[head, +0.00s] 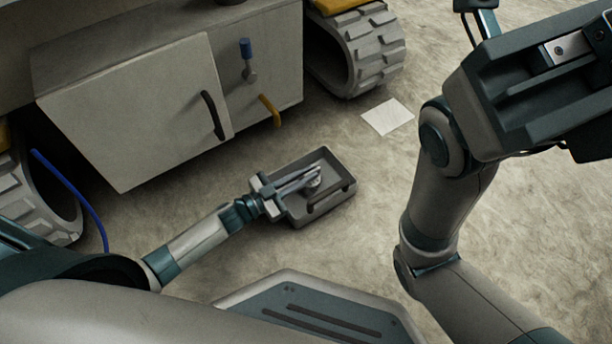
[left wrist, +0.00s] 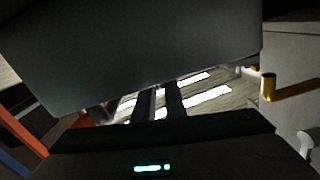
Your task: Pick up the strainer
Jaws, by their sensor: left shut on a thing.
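A small pale metallic thing, which looks like the strainer (head: 315,179), is at the tips of my left gripper (head: 304,181), over a dark grey open tray (head: 341,160) in the head view. My left gripper is shut on it; the fingers partly hide it, and I cannot tell whether it touches the tray floor. In the left wrist view the dark fingers (left wrist: 162,102) run up to a large dark panel (left wrist: 140,50), which hides their tips. My right gripper cannot be made out in the head view.
A grey cabinet (head: 125,110) with a black handle (head: 212,115) and a yellow handle (head: 270,110) stands behind the tray. Treaded wheels (head: 372,58) flank it. A white sheet (head: 387,117) lies on the floor. Floor to the right of the tray is clear.

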